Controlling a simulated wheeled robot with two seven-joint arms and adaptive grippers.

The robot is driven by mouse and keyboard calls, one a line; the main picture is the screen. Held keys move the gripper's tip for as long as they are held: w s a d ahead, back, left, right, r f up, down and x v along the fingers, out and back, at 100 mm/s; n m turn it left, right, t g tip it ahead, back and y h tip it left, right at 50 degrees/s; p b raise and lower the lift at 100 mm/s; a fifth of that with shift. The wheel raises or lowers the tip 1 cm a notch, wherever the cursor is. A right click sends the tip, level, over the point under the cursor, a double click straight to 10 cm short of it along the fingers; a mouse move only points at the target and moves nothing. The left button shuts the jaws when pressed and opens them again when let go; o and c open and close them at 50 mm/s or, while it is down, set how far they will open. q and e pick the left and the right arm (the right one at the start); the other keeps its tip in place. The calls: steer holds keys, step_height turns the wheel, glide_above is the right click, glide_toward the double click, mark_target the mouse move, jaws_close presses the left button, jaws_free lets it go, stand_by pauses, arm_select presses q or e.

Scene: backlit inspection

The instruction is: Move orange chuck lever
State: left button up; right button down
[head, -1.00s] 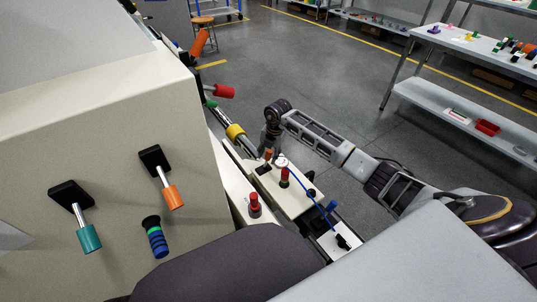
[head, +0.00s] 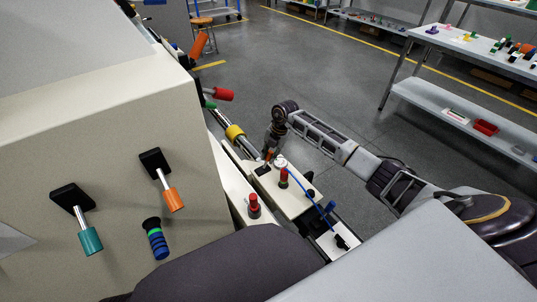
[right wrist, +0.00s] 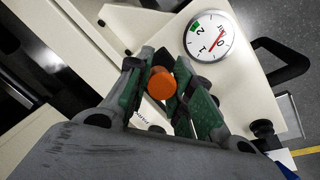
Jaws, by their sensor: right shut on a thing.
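A small orange lever knob (right wrist: 161,84) sits between the two green-padded fingers of my right gripper (right wrist: 163,70) in the right wrist view. The fingers are shut on it, one on each side. In the head view the right gripper (head: 269,153) reaches down to the cream machine block, and the orange knob is mostly hidden by the fingers. The black mount of this lever (head: 263,169) shows just below the fingers. My left gripper is not in view.
Close by are a round dial (right wrist: 209,37), a red-topped knob (head: 283,177), a blue rod (head: 308,190) and a yellow collar (head: 235,132). Another orange-handled lever (head: 174,199) and a teal lever (head: 90,239) are on the big front panel. Open floor lies beyond the arm.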

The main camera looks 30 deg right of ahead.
steer(key=shift+w+d+f+y, duration=0.1)
steer(key=shift+d+f+y, duration=0.1)
steer(key=shift+d+y, duration=0.35)
steer(key=c, duration=1.3)
jaws_free()
steer(key=shift+o, duration=0.2)
steer(key=v, duration=1.2)
steer(key=shift+d, duration=0.1)
steer(key=shift+f, duration=0.1)
